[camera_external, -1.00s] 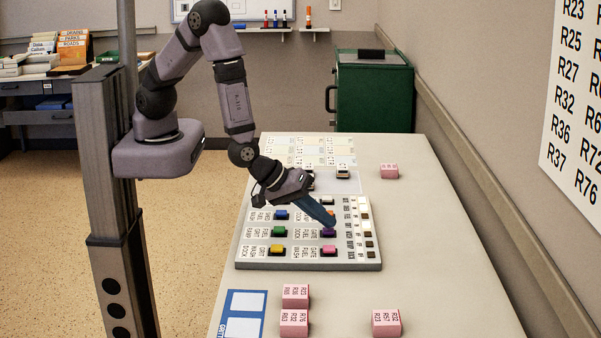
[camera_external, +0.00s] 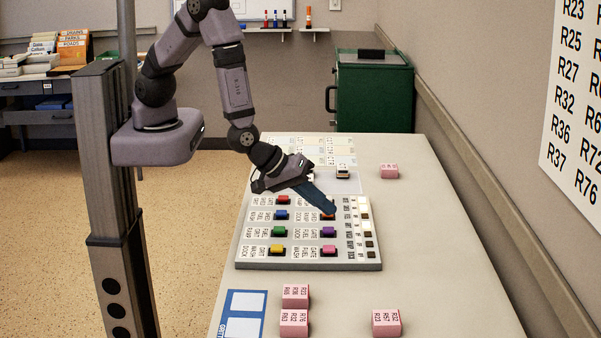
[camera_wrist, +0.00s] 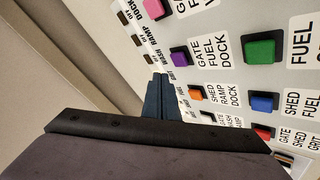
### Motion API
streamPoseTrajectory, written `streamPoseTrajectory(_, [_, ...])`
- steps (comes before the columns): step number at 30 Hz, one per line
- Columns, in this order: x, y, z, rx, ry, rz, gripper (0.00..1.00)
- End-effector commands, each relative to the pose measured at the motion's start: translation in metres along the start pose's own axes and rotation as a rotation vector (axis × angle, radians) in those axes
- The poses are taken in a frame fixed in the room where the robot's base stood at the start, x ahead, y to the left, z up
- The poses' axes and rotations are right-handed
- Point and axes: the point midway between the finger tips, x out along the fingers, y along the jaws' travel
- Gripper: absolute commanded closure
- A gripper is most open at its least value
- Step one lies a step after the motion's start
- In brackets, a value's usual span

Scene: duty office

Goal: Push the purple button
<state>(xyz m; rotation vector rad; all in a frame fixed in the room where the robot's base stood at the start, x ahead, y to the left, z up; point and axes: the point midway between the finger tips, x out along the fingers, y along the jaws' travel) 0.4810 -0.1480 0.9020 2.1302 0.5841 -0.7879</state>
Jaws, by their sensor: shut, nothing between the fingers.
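The purple button (camera_external: 328,231) sits in the right column of the button panel (camera_external: 300,265), between an orange button (camera_external: 326,216) and a pink button (camera_external: 329,250). It is fully visible, and it also shows in the wrist view (camera_wrist: 180,56) beside a "GATE FUEL DOCK" label. My gripper (camera_external: 331,209) is shut and empty. Its fingertips are clear of the purple button, above the panel near the orange button, which they partly cover in the external view. In the wrist view the fingertips (camera_wrist: 160,82) appear beside the purple and orange buttons.
The panel also has red (camera_external: 283,199), blue (camera_external: 281,215), green (camera_external: 279,232) and yellow (camera_external: 277,249) buttons, with a column of light and dark squares (camera_external: 366,224) at right. Pink blocks (camera_external: 386,323) lie on the table (camera_external: 450,270), which is otherwise largely clear at right.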

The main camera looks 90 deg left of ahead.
Motion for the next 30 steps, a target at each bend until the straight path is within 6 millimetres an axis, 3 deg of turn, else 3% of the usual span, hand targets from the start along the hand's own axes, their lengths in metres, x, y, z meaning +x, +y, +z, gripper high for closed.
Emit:
streamPoseTrajectory(10, [-0.023,0.017,-0.017,0.000,0.000,0.000,1.00])
streamPoseTrajectory(30, [-0.026,0.020,-0.019,0.018,-0.038,0.000,1.00])
